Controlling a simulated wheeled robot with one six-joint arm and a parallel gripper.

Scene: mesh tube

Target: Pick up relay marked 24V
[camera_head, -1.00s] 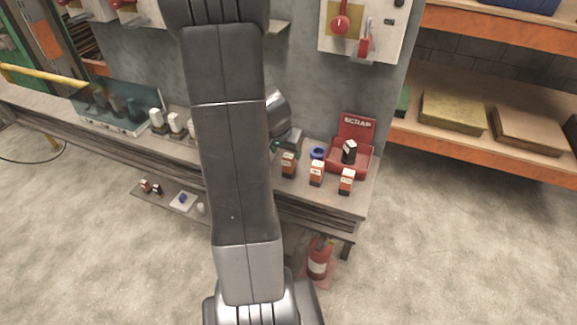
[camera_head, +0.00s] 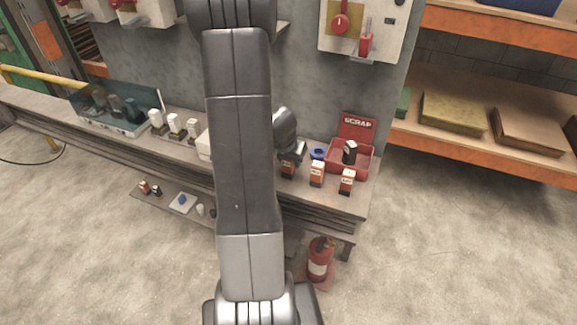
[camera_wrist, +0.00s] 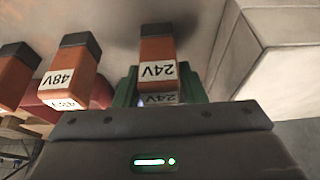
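The relay marked 24V is an orange block with a dark end and white labels, at the centre of the wrist view (camera_wrist: 158,52). In the head view it is the leftmost of three orange relays on the bench (camera_head: 288,170), partly hidden by my gripper. My gripper (camera_wrist: 160,92) shows green fingers spread to the left and right of the 24V relay, with gaps beside it. It looks open, right at the relay. In the head view my gripper (camera_head: 294,153) is just above the relay.
A relay marked 48V (camera_wrist: 72,75) stands beside it, with another orange relay (camera_wrist: 14,75) beyond. The red scrap bin (camera_head: 368,158) holds a dark relay (camera_head: 350,151). A blue ring (camera_head: 318,152) lies near the bin. A white box (camera_wrist: 275,55) is close on the other side.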

